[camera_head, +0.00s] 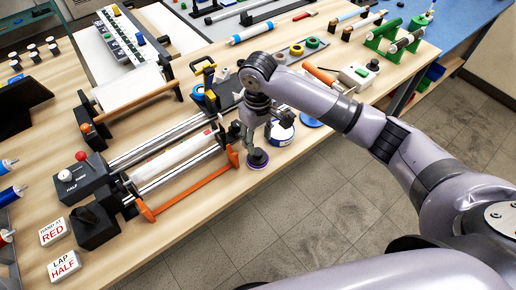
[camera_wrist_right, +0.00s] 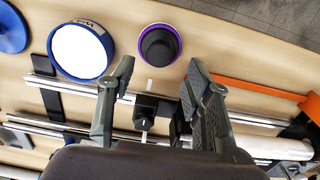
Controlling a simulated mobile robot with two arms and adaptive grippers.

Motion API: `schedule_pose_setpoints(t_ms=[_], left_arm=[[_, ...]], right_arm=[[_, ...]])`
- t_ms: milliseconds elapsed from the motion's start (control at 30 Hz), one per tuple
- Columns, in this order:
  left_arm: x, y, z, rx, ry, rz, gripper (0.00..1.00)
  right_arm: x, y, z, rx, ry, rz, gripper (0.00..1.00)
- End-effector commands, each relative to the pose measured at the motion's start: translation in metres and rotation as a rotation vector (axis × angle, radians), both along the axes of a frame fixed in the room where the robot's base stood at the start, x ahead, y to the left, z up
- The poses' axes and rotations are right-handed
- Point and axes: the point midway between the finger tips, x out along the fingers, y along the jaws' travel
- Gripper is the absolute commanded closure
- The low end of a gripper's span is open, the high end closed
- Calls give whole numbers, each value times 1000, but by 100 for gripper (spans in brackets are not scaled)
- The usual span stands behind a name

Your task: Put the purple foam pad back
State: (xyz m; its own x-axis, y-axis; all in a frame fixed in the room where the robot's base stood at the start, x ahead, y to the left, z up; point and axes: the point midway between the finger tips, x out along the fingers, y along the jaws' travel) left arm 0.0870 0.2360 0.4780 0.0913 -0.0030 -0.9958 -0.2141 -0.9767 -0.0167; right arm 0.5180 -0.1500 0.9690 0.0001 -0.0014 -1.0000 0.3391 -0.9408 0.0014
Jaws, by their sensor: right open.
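The purple foam pad (camera_head: 258,159) is a round purple disc with a dark knob on top. It sits on the wooden bench near the front edge, beside the right end of the winding machine (camera_head: 172,158). In the right wrist view the pad (camera_wrist_right: 175,39) shows its purple rim around the black knob, ahead of the fingertips and between their lines. My right gripper (camera_head: 246,143) is open and empty, just above and behind the pad. Its two fingers (camera_wrist_right: 160,75) are spread apart in the wrist view. My left gripper is not in view.
A blue-rimmed white round container (camera_head: 279,135) stands close to the pad, with a blue disc (camera_head: 311,119) beyond it. The orange bar (camera_head: 187,191) and steel rods lie on the other side. Signs (camera_head: 64,266) stand at the left. The bench edge is close to the pad.

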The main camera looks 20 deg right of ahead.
Motion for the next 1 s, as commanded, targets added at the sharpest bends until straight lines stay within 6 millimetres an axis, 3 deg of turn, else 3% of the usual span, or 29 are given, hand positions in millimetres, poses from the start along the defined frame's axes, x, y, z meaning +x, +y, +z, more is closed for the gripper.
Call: schedule_pose_setpoints(t_ms=[133,333,867,1000], left_arm=[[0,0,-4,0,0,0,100],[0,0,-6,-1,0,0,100],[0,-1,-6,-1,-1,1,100],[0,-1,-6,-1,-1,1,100]], right_arm=[[1,0,27,1,-3,0,54],[0,0,46,0,-1,0,54],[0,0,48,1,1,0,54],[-6,6,39,15,-1,16,54]])
